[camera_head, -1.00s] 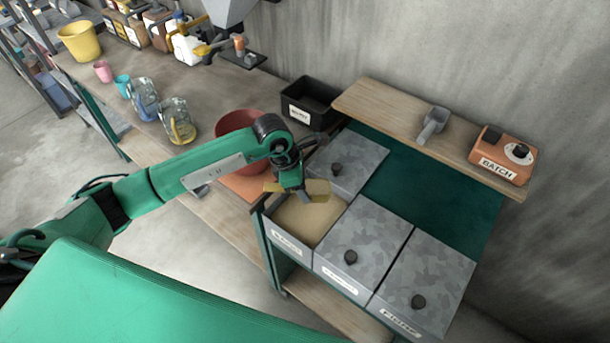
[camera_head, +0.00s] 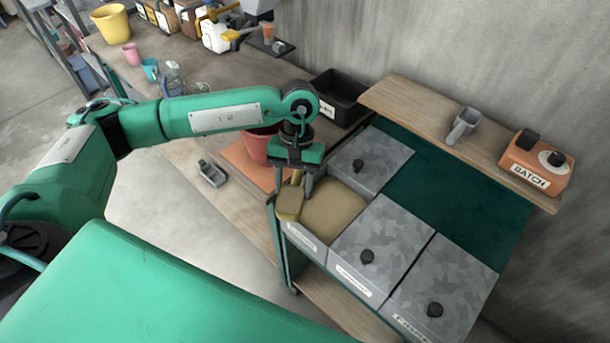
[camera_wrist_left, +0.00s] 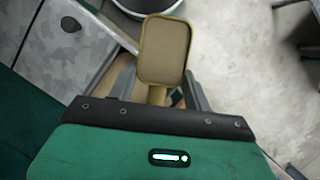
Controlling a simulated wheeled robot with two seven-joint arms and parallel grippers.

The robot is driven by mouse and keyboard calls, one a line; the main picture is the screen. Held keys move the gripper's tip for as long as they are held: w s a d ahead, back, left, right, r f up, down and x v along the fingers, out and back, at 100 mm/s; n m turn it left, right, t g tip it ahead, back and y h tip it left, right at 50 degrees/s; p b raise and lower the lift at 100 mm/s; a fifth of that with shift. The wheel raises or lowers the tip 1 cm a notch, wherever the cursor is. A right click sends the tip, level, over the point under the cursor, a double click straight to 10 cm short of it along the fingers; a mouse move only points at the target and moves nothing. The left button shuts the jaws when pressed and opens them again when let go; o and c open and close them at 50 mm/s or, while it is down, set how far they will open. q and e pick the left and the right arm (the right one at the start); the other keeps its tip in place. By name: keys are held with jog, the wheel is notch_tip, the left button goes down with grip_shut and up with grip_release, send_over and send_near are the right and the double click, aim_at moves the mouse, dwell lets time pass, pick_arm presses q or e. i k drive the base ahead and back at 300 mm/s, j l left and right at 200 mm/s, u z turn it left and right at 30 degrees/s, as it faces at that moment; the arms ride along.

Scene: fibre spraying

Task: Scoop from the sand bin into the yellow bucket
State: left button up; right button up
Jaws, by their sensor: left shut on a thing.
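My left gripper (camera_head: 298,182) is shut on a tan-yellow scoop (camera_head: 289,203) over the left edge of the open sand bin (camera_head: 303,238). The bin holds tan sand. In the left wrist view the scoop (camera_wrist_left: 165,50) sits between my fingers, its broad tan face towards the camera; I cannot tell whether sand lies in it. The yellow bucket (camera_head: 111,23) stands far off at the upper left, on the far end of the long bench. My right gripper is out of view.
Closed bins with grey lids (camera_head: 382,235) stand right of and behind the sand bin. A red pot (camera_head: 258,147), a black box (camera_head: 340,95) and a grey scoop (camera_head: 212,174) are nearby. A shelf (camera_head: 400,97) holds another grey scoop (camera_head: 463,126) and an orange BATCH box (camera_head: 537,163).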

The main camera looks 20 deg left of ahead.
aim_at(112, 20)
jog(key=u, duration=1.8)
